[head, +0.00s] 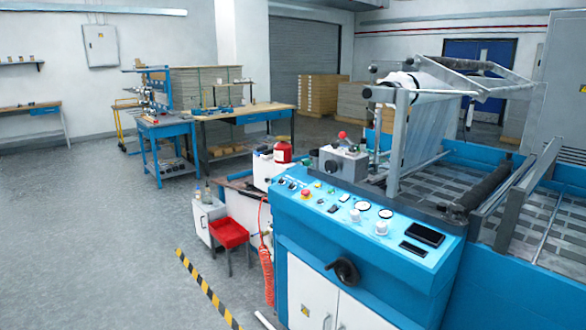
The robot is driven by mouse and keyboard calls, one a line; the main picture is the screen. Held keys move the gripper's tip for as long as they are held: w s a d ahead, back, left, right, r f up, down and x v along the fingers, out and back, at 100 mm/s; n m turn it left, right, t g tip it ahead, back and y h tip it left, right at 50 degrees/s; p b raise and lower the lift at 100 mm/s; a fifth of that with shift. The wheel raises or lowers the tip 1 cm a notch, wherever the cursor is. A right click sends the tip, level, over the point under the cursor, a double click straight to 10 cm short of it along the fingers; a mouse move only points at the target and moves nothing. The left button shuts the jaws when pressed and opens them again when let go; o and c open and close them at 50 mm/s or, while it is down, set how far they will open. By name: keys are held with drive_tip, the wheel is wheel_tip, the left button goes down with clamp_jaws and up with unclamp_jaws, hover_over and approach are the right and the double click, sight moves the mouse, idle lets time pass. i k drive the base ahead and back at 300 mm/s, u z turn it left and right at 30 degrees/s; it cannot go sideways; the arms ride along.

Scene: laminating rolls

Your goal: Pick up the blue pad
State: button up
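I cannot make out a blue pad for certain in the head view. The large blue laminating machine (360,250) fills the right side, and its sloped blue panel carries knobs, gauges and buttons. A flat black rectangular thing (425,234) lies on the panel's right end. At the back left stands a blue workbench (168,130) with small items too small to tell apart. Neither my gripper nor my arm shows in this view.
A red tray stand (228,233) and a white cabinet (208,217) stand left of the machine. A red canister (283,152) sits above. A wooden table (240,114) stands behind. Black-yellow tape (208,291) marks the floor. The grey floor (90,240) at left is clear.

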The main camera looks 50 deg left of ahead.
sight(259, 149)
drive_tip(key=u, duration=1.8)
